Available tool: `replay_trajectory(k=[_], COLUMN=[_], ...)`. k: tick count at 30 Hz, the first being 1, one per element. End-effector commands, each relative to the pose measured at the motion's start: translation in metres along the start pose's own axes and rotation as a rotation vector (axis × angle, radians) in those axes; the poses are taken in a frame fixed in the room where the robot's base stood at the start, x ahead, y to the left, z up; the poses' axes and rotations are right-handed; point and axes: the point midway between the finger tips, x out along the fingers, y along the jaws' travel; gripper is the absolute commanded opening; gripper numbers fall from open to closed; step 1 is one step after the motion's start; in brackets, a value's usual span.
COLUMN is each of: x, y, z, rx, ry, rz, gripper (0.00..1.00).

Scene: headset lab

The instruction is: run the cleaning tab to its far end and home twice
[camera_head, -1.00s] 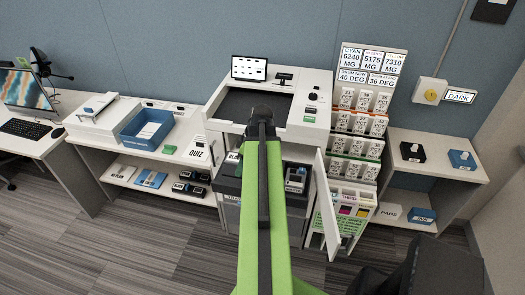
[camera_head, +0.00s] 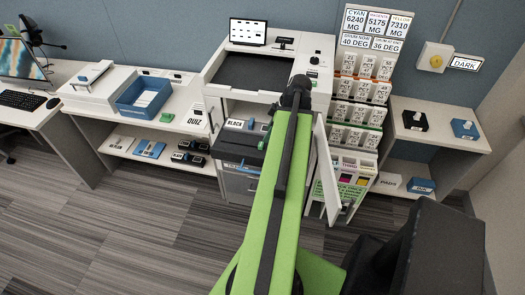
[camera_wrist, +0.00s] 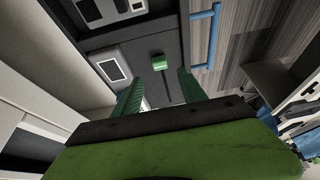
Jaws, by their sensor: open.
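A small green tab (camera_wrist: 159,62) stands on a dark flat unit in the wrist view, above the gap between my fingers. A dark slot line runs from it toward my gripper. My gripper (camera_wrist: 159,82) is open and empty, its two teal fingers either side of the line, apart from the tab. My gripper is hidden there behind my arm.
The printer's white door (camera_head: 321,165) hangs open right of my arm. A blue bar handle (camera_wrist: 206,38) shows beyond the unit in the wrist view. A rack of toner boxes (camera_head: 357,115) stands close on the right. Striped carpet in front is clear.

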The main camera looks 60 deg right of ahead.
Motion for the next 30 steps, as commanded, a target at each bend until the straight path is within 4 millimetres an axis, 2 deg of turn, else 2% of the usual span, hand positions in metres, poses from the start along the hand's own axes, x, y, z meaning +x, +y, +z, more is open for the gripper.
replay_trajectory(k=[1,6,9,14,22,23,30], x=[0.022,0.056,0.068,0.077,0.077,0.077,0.077], y=[0.000,0.000,0.000,0.000,0.000,0.000,0.000], z=[0.004,0.003,0.002,0.000,-0.001,-0.001,-0.001], rx=[-0.001,-0.001,0.000,0.000,0.000,0.000,-0.001], ry=[0.000,0.000,0.000,0.000,0.000,0.000,0.000], rz=[0.000,-0.001,-0.001,-0.001,-0.001,-0.001,-0.001], gripper=[0.49,0.49,0.49,0.49,0.49,0.48,0.16])
